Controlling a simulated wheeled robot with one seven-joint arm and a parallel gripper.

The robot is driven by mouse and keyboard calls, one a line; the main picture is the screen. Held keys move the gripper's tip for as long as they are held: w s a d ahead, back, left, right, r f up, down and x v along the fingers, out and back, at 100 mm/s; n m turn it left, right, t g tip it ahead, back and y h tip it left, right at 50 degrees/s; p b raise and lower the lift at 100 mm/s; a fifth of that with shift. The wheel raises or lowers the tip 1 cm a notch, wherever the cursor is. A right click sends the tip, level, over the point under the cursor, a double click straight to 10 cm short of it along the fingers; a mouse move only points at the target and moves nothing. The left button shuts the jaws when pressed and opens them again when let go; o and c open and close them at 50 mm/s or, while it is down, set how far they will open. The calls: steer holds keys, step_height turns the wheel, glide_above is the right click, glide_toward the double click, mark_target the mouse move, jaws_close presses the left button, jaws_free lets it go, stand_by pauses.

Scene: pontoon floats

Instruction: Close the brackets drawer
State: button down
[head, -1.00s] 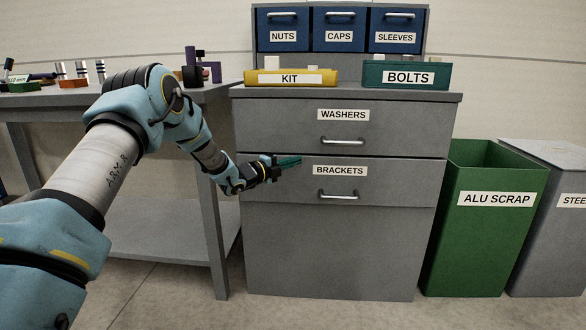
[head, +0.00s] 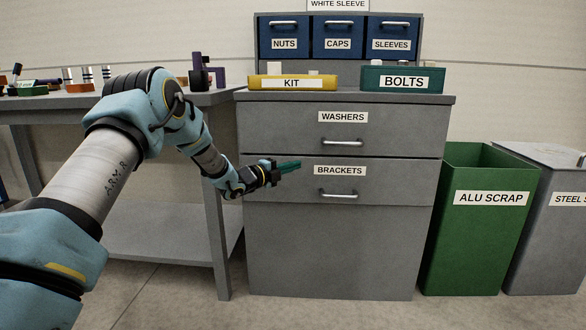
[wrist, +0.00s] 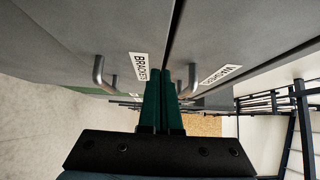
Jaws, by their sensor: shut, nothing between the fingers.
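The brackets drawer (head: 285,190) is the lower labelled front of the grey cabinet, with a silver bar handle (head: 338,194). It looks flush or nearly flush with the cabinet; a small gap is hard to rule out. My gripper (head: 298,164) is shut and empty, its green fingers at the upper left part of this drawer front, left of the label. I cannot tell whether they touch it. In the wrist view the fingers (wrist: 163,80) lie together in front of the dark seam between the brackets front (wrist: 85,40) and the washers front.
The closed washers drawer (head: 270,130) is directly above. A yellow kit tray (head: 262,82) and green bolts bin (head: 375,78) stand on the cabinet top. A workbench (head: 130,103) is at left, the green alu scrap bin (head: 470,225) at right. Floor before the cabinet is clear.

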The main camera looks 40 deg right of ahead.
steer(key=a+p, duration=0.1)
steer(key=a, duration=0.8)
steer(key=shift+s+a, duration=0.15)
steer(key=shift+s, duration=0.2)
steer(key=w+a+n+t+y, duration=0.65)
steer(key=a+n, duration=0.35)
steer(key=a, duration=0.4)
steer(key=s+a+n+y, duration=0.2)
steer(key=a+n+y, duration=0.65)
steer(key=a, duration=0.95)
steer(key=s+a+f+n+g+y, duration=0.1)
steer(key=s+a+n+g, duration=0.2)
steer(key=s+a+n, duration=0.75)
steer(key=s+a+f+n+g+y, duration=0.15)
steer(key=s+a+n+g, duration=0.45)
steer(key=s, duration=0.8)
step_height(320, 180, up, 31)
steer(key=m+t+p, duration=0.1)
steer(key=t+p, duration=0.1)
steer(key=p, duration=2.9)
steer(key=shift+w+a, duration=0.35)
steer(key=shift+t, duration=0.25)
